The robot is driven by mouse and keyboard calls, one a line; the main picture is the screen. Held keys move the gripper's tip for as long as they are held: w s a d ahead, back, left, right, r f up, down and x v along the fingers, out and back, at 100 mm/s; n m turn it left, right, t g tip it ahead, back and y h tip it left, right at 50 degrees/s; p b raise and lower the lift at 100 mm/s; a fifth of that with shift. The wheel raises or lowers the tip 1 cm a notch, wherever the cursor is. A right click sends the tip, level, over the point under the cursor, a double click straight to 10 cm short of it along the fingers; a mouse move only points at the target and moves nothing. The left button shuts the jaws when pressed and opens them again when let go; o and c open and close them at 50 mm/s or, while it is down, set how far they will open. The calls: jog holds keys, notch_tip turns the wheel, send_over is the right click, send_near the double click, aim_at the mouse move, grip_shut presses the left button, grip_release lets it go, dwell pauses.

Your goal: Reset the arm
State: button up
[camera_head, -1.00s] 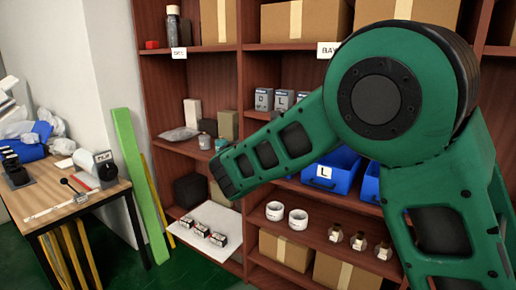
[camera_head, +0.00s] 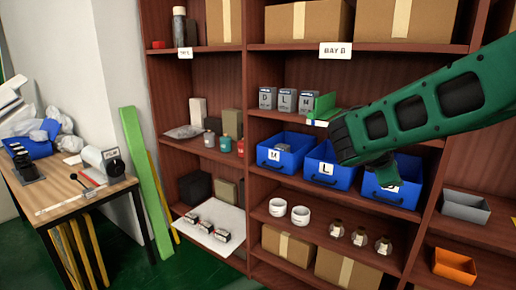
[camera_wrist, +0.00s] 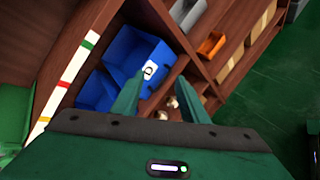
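My green arm (camera_head: 430,108) reaches in from the right in the head view, and its dark wrist end is in front of the blue bins on the middle shelf. In the wrist view my gripper (camera_wrist: 162,86) shows two green fingers standing apart, with nothing between them. Beyond the fingers are blue bins (camera_wrist: 138,55), one with a white label. In the head view the gripper's fingers are hard to make out.
The shelf holds labelled grey boxes (camera_head: 285,98), blue bins (camera_head: 284,153), white rings (camera_head: 300,215) and cardboard boxes (camera_head: 288,246). Grey (camera_head: 465,208) and orange (camera_head: 455,266) bins are at lower right. A work table (camera_head: 85,198) is at left. A green board (camera_head: 145,185) leans on the wall.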

jog(key=s+d+f+m+g+y, duration=0.1)
jog(key=s+d+f+m, duration=0.1)
jog(key=s+d+m, duration=0.3)
jog(key=s+f+m+g+y, duration=0.2)
jog(key=s, duration=0.5)
jog(key=s+d+f+m+g+y, duration=0.1)
jog(key=s+d+f+m, duration=0.25)
jog(key=s, duration=0.25)
jog(key=s+a+f+m+g+y, duration=0.1)
jog(key=s+a+m+y, duration=0.1)
jog(key=s+m, duration=0.3)
jog(key=s+a+f+m+g+y, duration=0.2)
jog(key=s+a+m, duration=0.3)
jog(key=s, duration=0.9)
jog(key=shift+s+a+m+y, duration=0.15)
jog(key=shift+s+m+y, duration=0.1)
jog(key=shift+m+y, duration=0.45)
jog(key=shift+f, duration=0.1)
jog(key=shift+w+f, duration=0.25)
jog(key=shift+w, duration=0.4)
